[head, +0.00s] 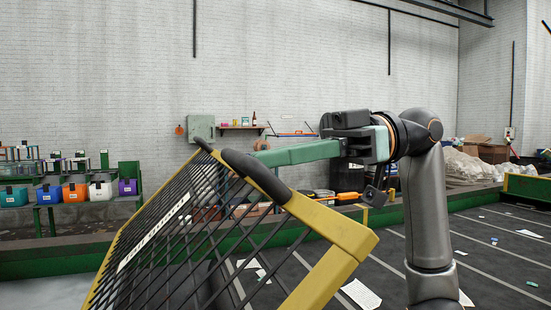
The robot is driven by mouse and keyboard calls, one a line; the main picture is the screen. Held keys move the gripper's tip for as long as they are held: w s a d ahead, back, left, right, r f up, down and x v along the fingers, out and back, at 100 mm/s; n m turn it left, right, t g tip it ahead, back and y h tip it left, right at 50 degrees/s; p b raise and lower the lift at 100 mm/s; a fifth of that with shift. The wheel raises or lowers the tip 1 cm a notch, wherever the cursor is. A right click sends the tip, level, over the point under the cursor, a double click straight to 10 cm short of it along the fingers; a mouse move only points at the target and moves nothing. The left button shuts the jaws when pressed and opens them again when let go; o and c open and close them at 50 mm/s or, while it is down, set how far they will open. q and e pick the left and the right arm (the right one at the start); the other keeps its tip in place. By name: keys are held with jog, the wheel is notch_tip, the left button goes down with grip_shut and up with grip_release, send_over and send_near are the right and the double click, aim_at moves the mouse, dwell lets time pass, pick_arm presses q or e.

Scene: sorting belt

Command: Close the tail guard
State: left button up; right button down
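The tail guard (325,219) is a yellow frame with a dark mesh and a white label strip. It fills the lower middle of the head view, tilted, with its near edge raised. A black grip (257,175) sits on its upper edge. The finger gap is not clearly visible. My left gripper is out of view.
The dark belt (465,262) with scattered paper scraps lies beyond and to the right of the guard. Colored bins (75,192) stand at the left. Debris piles up (470,167) at the far right. A shelf (240,128) is on the back wall.

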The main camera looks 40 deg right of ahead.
jog(key=p+v, duration=0.1)
jog(key=v, duration=1.1)
jog(key=shift+d, duration=0.25)
